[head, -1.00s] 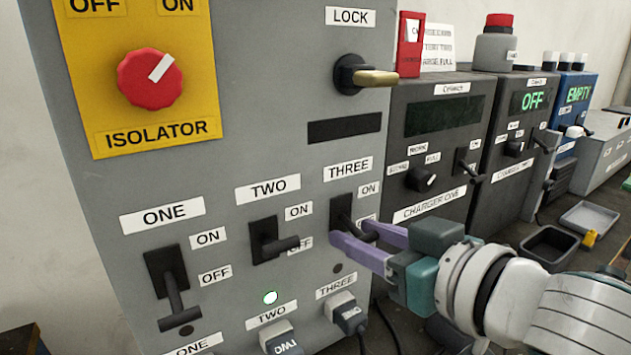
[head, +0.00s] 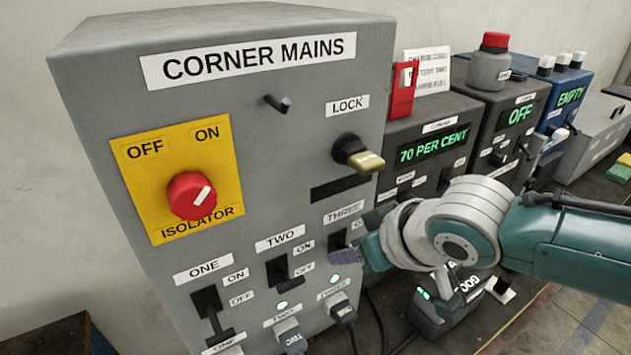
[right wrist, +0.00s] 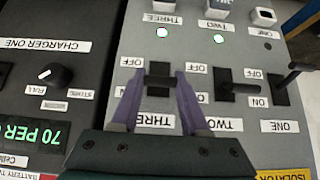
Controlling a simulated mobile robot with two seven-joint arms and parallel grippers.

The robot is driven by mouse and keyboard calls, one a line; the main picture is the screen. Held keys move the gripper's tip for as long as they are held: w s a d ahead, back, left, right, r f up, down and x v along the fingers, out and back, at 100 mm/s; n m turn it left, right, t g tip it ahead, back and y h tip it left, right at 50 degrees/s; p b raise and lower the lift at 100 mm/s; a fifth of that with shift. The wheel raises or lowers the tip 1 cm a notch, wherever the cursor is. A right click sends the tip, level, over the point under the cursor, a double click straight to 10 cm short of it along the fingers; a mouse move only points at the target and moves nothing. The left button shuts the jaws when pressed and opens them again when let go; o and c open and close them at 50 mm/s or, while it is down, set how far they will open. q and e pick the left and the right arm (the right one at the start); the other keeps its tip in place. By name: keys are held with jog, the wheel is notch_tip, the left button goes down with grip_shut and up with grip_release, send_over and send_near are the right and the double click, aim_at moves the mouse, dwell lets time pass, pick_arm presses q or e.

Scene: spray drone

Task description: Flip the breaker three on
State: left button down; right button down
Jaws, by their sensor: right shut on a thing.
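Breaker three is a black lever in a slot on the grey mains box (head: 90,90). In the right wrist view, which is upside down, the breaker three lever (right wrist: 158,80) lies between the purple fingers of my right gripper (right wrist: 158,88), shut on it. In the head view my right gripper (head: 350,257) and wrist cover most of this breaker. The green lamp of three (head: 334,279) is lit; it also shows in the right wrist view (right wrist: 162,32). My left gripper is out of view.
Breaker two (head: 284,270) is close beside breaker three, its lamp (head: 282,305) lit. Breaker one (head: 210,312) is further left. Above are the isolator knob (head: 192,196) and the lock key (head: 357,154). Charger one's display (head: 433,146) reads 70 PER CENT.

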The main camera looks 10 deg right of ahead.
dwell(0.5)
jog(key=shift+c, duration=2)
grip_release()
jog(key=shift+r, duration=0.1)
jog(key=shift+s+d+r+p, duration=0.1)
jog(key=shift+s+r+p, duration=0.1)
jog(key=shift+r+p, duration=0.1)
jog(key=p+v, duration=0.2)
jog(key=v, duration=0.7)
